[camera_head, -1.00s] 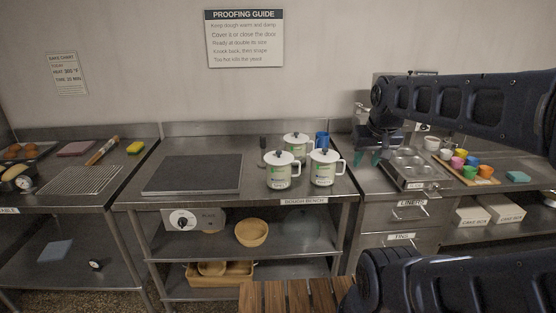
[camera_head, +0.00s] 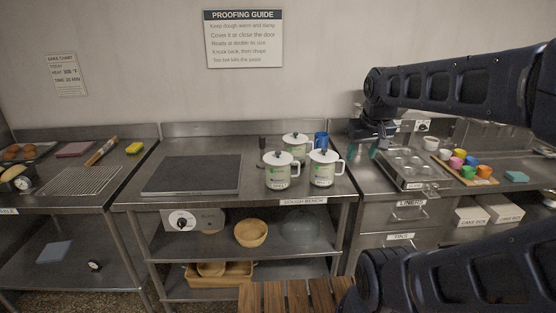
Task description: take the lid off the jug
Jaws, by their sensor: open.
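Three white lidded jugs with green print stand close together at the right end of the dough bench. One jug (camera_head: 277,177) is front left, one jug (camera_head: 322,174) is front right, and one jug (camera_head: 302,155) is behind, partly hidden. Each has a white lid with a dark knob, such as the front left lid (camera_head: 278,157), the front right lid (camera_head: 323,155) and the back lid (camera_head: 295,138). All three lids sit on their jugs. My gripper (camera_head: 361,153) is open and empty, pointing down to the right of the jugs, apart from them, with teal fingertips.
A blue cup (camera_head: 321,140) stands behind the jugs. A dark slab (camera_head: 192,174) lies left on the bench (camera_head: 255,200). A muffin tin (camera_head: 408,165) and a board of coloured cups (camera_head: 466,174) are at right. A wooden slatted surface (camera_head: 290,297) is in front.

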